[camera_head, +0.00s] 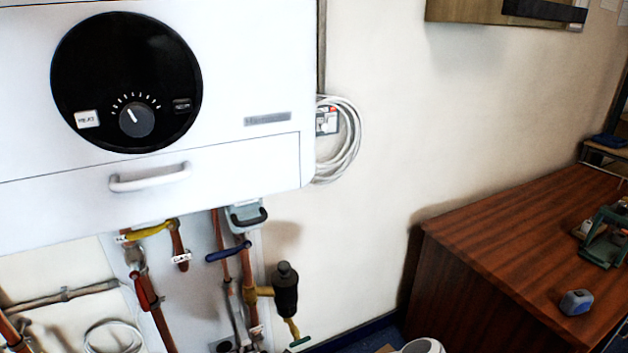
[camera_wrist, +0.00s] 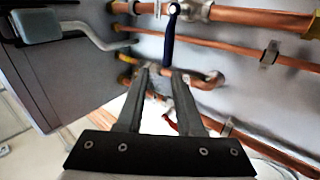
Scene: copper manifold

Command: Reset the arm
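My gripper (camera_wrist: 161,75) shows in the wrist view, its two grey fingers apart with nothing held between them. Beyond the fingertips are copper pipes (camera_wrist: 255,18) and a dark blue lever (camera_wrist: 168,48); I cannot tell how far off they are, but no contact shows. In the head view I cannot make out my gripper or arm. There the blue lever (camera_head: 228,251) sits on the pipework below the white boiler (camera_head: 230,60).
A yellow lever (camera_head: 147,231) and a dark cylinder (camera_head: 285,288) are also on the pipework. A coiled white cable (camera_head: 350,140) hangs beside the boiler. A wooden desk (camera_head: 500,240) at right carries a blue tape measure (camera_head: 576,302). The wall between is bare.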

